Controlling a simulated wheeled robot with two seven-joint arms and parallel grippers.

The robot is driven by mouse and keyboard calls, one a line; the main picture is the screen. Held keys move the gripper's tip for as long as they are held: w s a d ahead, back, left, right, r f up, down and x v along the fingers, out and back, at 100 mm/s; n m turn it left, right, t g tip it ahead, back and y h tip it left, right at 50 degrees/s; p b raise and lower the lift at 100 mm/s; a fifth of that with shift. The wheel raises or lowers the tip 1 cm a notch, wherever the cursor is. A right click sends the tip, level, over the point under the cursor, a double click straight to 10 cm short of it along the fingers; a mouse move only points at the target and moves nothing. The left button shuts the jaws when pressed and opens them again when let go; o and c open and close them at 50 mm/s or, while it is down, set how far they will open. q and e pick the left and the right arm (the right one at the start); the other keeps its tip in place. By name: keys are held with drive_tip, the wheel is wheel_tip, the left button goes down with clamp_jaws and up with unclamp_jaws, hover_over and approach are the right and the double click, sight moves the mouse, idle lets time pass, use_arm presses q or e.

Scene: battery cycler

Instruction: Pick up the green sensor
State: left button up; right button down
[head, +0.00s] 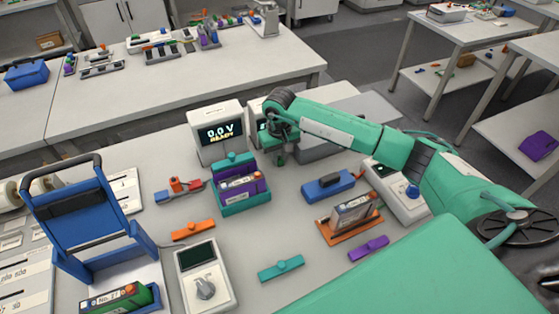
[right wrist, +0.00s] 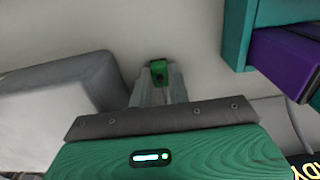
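The green sensor (right wrist: 158,72) is a small green block with a dark recess. In the right wrist view it sits between the tips of my right gripper (right wrist: 160,84), whose grey fingers are close together with the sensor filling the narrow gap. In the head view my right gripper (head: 281,157) points down beside the teal rack, in front of the displays. The sensor is too small and covered to make out clearly there. I cannot tell whether it touches the table. My left gripper is not in view.
A teal rack (head: 246,203) with a purple module stands left of the gripper, close to it. A blue block (head: 328,186) and an orange-based holder (head: 349,225) lie to the right. A grey raised slab (head: 335,140) lies behind the gripper.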

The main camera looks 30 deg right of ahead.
sight(279, 159)
idle(0.3)
